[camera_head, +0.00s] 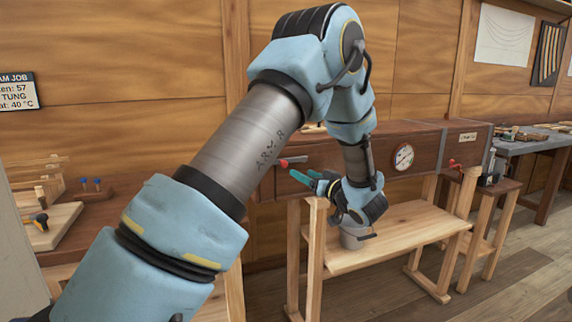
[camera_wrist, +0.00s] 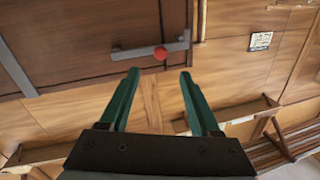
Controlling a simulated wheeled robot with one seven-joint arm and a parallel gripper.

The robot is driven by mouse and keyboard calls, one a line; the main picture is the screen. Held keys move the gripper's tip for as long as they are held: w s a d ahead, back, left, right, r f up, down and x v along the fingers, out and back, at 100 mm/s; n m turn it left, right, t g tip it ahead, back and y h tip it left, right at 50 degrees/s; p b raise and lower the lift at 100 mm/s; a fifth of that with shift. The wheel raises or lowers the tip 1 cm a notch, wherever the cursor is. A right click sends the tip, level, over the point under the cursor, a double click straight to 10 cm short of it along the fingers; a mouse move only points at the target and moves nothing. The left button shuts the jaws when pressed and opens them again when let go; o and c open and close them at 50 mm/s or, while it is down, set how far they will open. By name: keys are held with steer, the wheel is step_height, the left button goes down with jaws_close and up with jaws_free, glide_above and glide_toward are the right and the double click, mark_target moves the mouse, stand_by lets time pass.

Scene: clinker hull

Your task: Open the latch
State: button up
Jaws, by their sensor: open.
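The latch (camera_head: 298,159) is a grey metal bar with a red ball knob on the front of a dark brown wooden box (camera_head: 345,180). In the wrist view the latch (camera_wrist: 130,52) crosses the box face, with its red knob (camera_wrist: 160,53) just beyond my fingertips. My gripper (camera_head: 312,177) has teal fingers and is just right of and below the knob in the head view. In the wrist view my gripper (camera_wrist: 158,74) is open and empty, with the knob ahead of the gap. No contact shows. My arm hides part of the box.
A second red handle (camera_head: 453,163) and a round dial (camera_head: 403,156) are on the box further right. A pale wooden bench (camera_head: 400,232) stands below the box. Wooden racks and tools (camera_head: 45,220) are at the left. A grey-topped workbench (camera_head: 530,142) stands at the right.

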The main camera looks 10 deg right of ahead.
steer(key=p+x, duration=0.3)
steer(key=x, duration=0.7)
steer(key=shift+w+p, duration=0.2)
steer(key=shift+p, duration=0.15)
steer(key=shift+a, duration=0.1)
steer(key=shift+c, duration=0.3)
jaws_close()
stand_by(0.5)
